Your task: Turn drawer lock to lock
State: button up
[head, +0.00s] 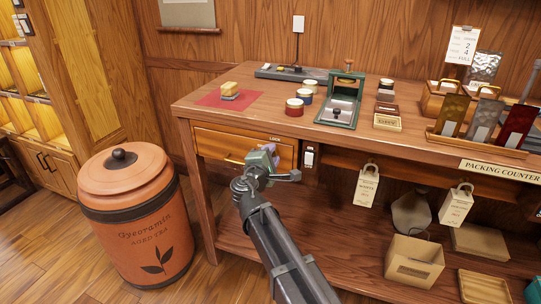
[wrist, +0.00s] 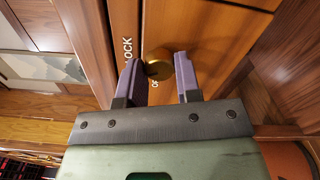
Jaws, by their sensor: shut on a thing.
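The drawer (head: 225,140) under the counter top is wooden with a brass pull and looks closed. Its lock is a round brass knob (wrist: 157,64) on the drawer front, beside a white "LOCK" label (wrist: 127,48). The label also shows in the head view (head: 274,139), near the drawer's upper right. My gripper (head: 271,150) is at the right part of the drawer front and hides the knob there. In the wrist view, its two purple fingers (wrist: 158,76) stand on either side of the knob, shut on it. Other lettering near the knob is partly hidden.
An orange tea canister (head: 140,220) stands on the floor left of the counter. The wooden counter top (head: 240,115) bears jars, a green press (head: 341,100) and packets. Two tags (head: 366,186) hang below its edge, right of my arm. Boxes sit on the lower shelf.

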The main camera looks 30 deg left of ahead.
jog(key=m, duration=0.5)
jog(key=shift+m, duration=0.4)
dwell(0.3)
jog(key=o, duration=0.9)
jog(key=shift+s, duration=0.1)
jog(key=s, duration=0.3)
jog(key=s+d, duration=0.1)
jog(key=s, duration=0.3)
jog(key=s+d, duration=0.1)
jog(key=s, duration=0.2)
jog(key=shift+s, duration=0.25)
